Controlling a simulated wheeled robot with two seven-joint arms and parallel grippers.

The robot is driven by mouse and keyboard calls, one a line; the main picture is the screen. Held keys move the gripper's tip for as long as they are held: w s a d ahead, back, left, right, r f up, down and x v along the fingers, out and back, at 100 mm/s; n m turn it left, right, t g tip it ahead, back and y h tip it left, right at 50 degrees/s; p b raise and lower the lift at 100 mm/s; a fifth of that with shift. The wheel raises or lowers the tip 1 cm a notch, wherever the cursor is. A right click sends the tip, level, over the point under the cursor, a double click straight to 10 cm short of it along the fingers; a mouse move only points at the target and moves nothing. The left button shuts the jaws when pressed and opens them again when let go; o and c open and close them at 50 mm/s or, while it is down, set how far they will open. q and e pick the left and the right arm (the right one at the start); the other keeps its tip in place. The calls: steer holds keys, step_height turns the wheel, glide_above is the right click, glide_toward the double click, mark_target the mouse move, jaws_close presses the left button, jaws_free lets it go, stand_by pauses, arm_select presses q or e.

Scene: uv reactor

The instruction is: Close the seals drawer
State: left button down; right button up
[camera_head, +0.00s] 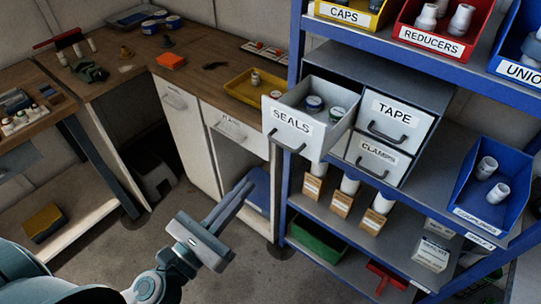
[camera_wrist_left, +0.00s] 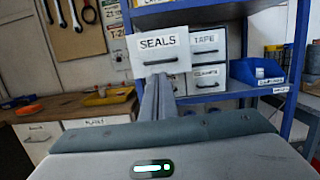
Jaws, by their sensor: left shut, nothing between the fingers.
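The seals drawer (camera_head: 295,125) is pulled out of the small drawer cabinet (camera_head: 380,72) on the blue shelf, with round items inside. Its white front has a SEALS label and a dark handle. The drawer front also shows in the left wrist view (camera_wrist_left: 158,52), straight ahead of the fingers. My left gripper (camera_head: 243,188) is shut and empty, below and to the left of the drawer in the head view. In the left wrist view its fingers (camera_wrist_left: 157,88) point toward the drawer front and overlap its lower edge; contact cannot be told there. My right gripper is not in view.
The tape drawer (camera_head: 393,118) and clamps drawer (camera_head: 378,157) are shut. Boxed bottles (camera_head: 343,197) stand on the shelf below. A blue bin (camera_head: 492,185) is at right. A wooden counter (camera_head: 215,82) with a yellow tray (camera_head: 256,89) lies left of the drawer. Open floor lies below.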

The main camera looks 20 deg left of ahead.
mark_target(281, 145)
arm_select(q)
steer(key=p+x, duration=0.4)
steer(key=x, duration=0.4)
steer(key=shift+w+d+r, duration=0.1)
steer(key=shift+w+r, duration=0.1)
steer(key=shift+w, duration=0.1)
steer(key=shift+w+d+p, duration=0.3)
steer(key=shift+w+p, duration=0.15)
steer(key=shift+w, duration=0.25)
steer(key=shift+w+a, duration=0.1)
steer(key=shift+w, duration=0.05)
